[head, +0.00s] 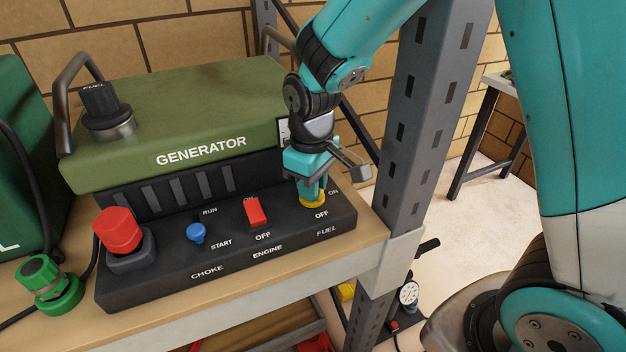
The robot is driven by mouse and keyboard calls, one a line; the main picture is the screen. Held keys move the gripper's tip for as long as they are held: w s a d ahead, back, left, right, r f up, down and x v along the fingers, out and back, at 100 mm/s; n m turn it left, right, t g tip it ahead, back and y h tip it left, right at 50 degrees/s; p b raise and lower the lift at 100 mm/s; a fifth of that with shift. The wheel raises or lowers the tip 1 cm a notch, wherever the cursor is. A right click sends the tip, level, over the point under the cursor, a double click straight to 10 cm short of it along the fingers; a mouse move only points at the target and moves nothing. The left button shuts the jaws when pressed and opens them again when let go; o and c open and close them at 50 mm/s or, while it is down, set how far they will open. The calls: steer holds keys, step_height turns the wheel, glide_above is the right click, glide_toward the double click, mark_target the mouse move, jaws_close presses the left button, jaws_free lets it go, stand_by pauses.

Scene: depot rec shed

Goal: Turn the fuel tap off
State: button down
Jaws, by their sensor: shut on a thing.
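The green generator (190,120) stands on a wooden shelf, with a black control panel (225,265) along its front. The fuel tap (313,203) is a yellow part at the panel's right end, with "ON" marked at its upper right and "OFF" and "FUEL" below it. My gripper (313,192) points down from above and is shut on the fuel tap. The fingers cover most of the tap, so I cannot tell which way its lever points.
A red engine switch (256,212), a blue choke knob (196,233) and a large red plug (118,232) sit left of the tap. A grey rack post (425,120) stands close on the right. A green connector (50,285) lies at the shelf's left.

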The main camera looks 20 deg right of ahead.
steer(key=m+p, duration=0.1)
steer(key=m, duration=0.5)
steer(key=shift+m, duration=0.3)
stand_by(0.4)
steer(key=c, duration=1.1)
jaws_free()
step_height(320, 180, up, 18)
steer(key=shift+f+b, duration=0.25)
steer(key=shift+b, duration=0.1)
steer(key=s+a+f+n+y, duration=0.2)
steer(key=s+n, duration=0.1)
steer(key=s, duration=0.6)
steer(key=s+a+f+n+y, duration=0.2)
steer(key=s+n, duration=0.2)
steer(key=s, duration=0.5)
steer(key=shift+s+a+f, duration=0.15)
steer(key=shift+s+a, duration=0.15)
steer(key=shift+s, duration=0.05)
